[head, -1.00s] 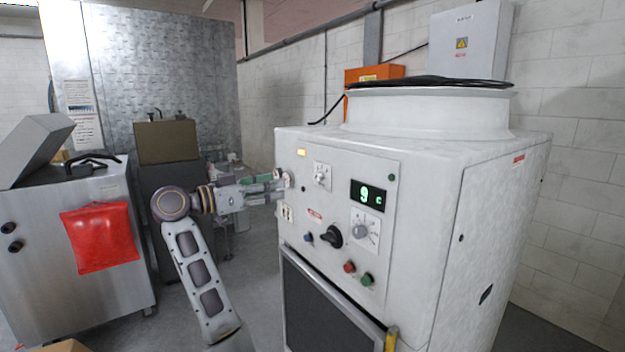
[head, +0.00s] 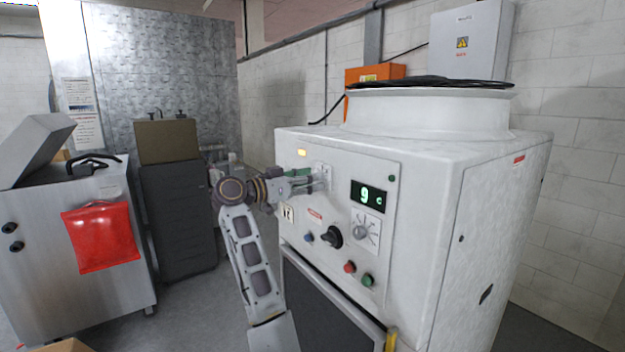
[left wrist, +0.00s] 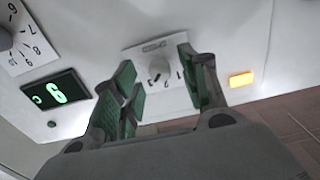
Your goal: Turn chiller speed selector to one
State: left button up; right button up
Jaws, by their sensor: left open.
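The chiller speed selector is a small light knob (left wrist: 158,70) on a white plate with small digits, on the chiller's front panel. In the left wrist view it lies between my left gripper's (left wrist: 157,62) two green-padded fingers, which are open, one to each side. I cannot tell whether they touch it. In the head view my left gripper (head: 318,178) is at the upper left of the panel and partly covers the selector plate (head: 326,170). The knob's pointing direction is hard to tell. My right gripper is not in view.
The white chiller (head: 450,200) also carries a green display (head: 368,195) reading 9, a numbered dial (head: 361,232), a black rotary switch (head: 331,237), and red (head: 349,267) and green (head: 368,280) buttons. A lit yellow lamp (left wrist: 242,79) is near the selector. A steel cabinet (head: 70,240) stands left.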

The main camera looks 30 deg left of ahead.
pick_arm(q)
jog(key=shift+w+d, duration=0.25)
jog(key=shift+w, duration=0.35)
grip_shut()
